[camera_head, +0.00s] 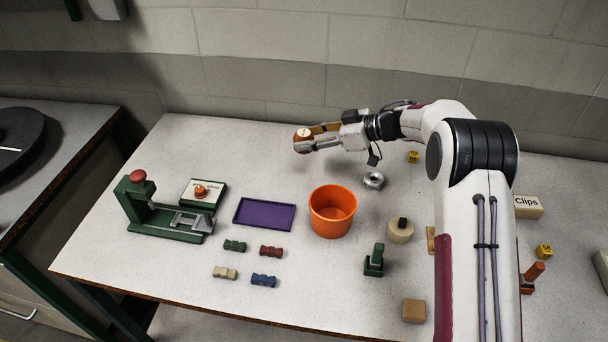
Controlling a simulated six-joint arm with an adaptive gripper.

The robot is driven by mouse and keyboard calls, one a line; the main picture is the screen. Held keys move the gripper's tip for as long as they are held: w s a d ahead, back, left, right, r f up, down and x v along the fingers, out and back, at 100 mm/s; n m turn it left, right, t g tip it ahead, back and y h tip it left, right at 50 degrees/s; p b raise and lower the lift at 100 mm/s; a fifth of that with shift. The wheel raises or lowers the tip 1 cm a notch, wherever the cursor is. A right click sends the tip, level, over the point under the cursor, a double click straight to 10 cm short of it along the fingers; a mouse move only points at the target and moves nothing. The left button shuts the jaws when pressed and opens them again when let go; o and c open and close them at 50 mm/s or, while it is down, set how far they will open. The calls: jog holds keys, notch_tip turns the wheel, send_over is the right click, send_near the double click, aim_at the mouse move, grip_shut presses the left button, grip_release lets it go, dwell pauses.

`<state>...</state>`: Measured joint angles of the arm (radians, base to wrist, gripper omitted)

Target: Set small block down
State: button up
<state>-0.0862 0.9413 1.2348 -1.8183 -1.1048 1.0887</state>
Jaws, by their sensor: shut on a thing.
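My gripper (310,139) reaches left from the arm, over the back of the table. Its fingers are shut on a small orange-brown block (301,147) with a pale, marked top. The block is at the fingertips, behind and left of the orange bucket (333,222). It seems to be held above the table, but its exact height is hard to tell. The fingers hide part of its right side.
A purple tray (239,222), a green press (160,222) with a red knob and a box with an orange button (203,193) stand left. Several small coloured pieces (271,251) lie in front. A metal ring (374,180) is behind the bucket. The back left is clear.

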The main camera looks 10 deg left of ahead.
jog(key=shift+f, duration=0.1)
dwell(0.3)
send_over(309, 176)
jog(key=shift+f, duration=3)
jog(key=shift+f, duration=1.9)
jog(key=shift+f, duration=0.1)
jog(key=o, duration=1.1)
